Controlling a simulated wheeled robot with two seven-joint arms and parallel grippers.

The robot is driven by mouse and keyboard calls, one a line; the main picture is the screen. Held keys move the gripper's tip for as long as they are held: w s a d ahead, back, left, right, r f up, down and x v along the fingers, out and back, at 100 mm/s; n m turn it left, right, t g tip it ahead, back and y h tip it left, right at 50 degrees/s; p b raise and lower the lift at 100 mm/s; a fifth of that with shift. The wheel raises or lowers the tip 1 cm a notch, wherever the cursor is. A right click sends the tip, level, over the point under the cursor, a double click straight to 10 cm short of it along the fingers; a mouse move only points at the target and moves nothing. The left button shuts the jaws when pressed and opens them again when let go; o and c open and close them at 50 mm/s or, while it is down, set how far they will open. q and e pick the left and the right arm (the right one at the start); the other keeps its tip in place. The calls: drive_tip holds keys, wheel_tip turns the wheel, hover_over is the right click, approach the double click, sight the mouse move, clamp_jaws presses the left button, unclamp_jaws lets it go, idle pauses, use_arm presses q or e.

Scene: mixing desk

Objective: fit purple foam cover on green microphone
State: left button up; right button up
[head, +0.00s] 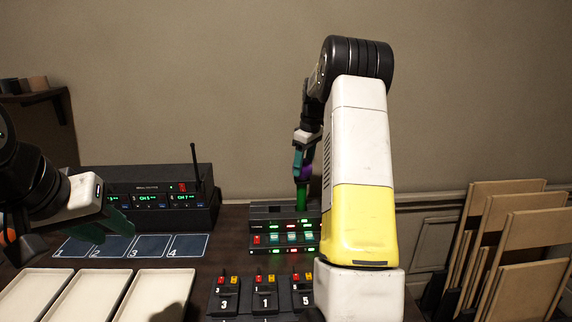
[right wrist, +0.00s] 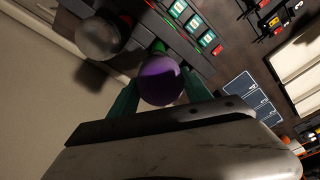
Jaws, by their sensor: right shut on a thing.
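The purple foam cover (head: 301,172) is between the teal fingers of my right gripper (head: 304,160), which is shut on it. In the right wrist view the cover (right wrist: 161,80) is a round purple ball between both fingertips. The green microphone (head: 301,196) stands upright in the dark dock, directly below the cover. Only a short green part (right wrist: 159,47) shows past the cover in the right wrist view. No bare head shows between purple and green; how far the cover sits over the head is hidden. My left gripper (head: 108,224) hangs at the left, its finger gap unclear.
The dock (head: 258,210) has lit green and red displays. A grey-headed microphone (right wrist: 97,38) with a red band is close beside the cover. Numbered switch boxes (head: 265,300), pale trays (head: 85,300), blue numbered pads (head: 187,246) and a receiver with antenna (head: 150,183) surround it.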

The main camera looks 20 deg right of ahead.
idle(0.3)
drive_tip(key=o, duration=1.8)
drive_tip(key=shift+c, duration=0.2)
drive_tip(key=shift+r, duration=0.1)
drive_tip(key=shift+r, duration=3.45)
